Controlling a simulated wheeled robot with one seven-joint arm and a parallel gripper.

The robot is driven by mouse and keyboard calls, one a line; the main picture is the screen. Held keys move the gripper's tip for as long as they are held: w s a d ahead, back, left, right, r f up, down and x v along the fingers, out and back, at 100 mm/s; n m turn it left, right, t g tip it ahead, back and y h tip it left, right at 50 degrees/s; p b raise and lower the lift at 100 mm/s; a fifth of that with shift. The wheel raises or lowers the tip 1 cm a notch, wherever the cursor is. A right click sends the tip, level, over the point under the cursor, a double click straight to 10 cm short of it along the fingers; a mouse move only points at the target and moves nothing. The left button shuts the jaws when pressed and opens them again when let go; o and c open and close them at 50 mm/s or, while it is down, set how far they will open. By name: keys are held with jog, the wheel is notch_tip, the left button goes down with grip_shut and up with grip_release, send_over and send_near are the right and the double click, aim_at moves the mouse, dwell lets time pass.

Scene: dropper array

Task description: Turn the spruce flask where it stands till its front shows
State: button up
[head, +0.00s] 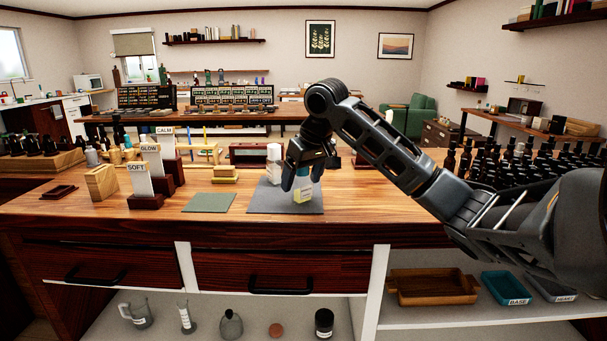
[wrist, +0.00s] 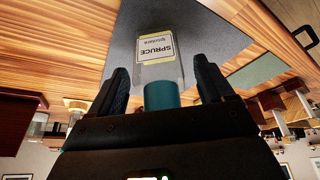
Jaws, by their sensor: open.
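The spruce flask (head: 303,196) stands upright on a dark grey mat (head: 262,200) at the front middle of the bench. It is a clear, pale bottle with a teal cap, and a yellow-edged label reading SPRUCE shows in the wrist view (wrist: 155,48), upside down. In the head view its label is too small to read. My gripper (head: 303,178) is above the flask, pointing down. Its two fingers are apart on either side of the teal cap, with gaps visible in the wrist view (wrist: 160,76). The gripper hides the flask's top in the head view.
A white bottle (head: 273,155) stands close behind, left of my gripper. A green mat (head: 209,203) lies to the left, with wooden blocks (head: 225,174) behind it. Signs reading SOFT, GLOW and CALM stand further left. Many dark dropper bottles (head: 510,160) fill the right side.

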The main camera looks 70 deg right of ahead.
jog(key=c, duration=1.2)
jog(key=shift+r, duration=0.1)
jog(key=o, duration=1.3)
jog(key=v, duration=0.7)
jog(key=shift+s+a+r, duration=0.1)
jog(key=shift+a+r, duration=0.05)
jog(key=shift+r, duration=0.15)
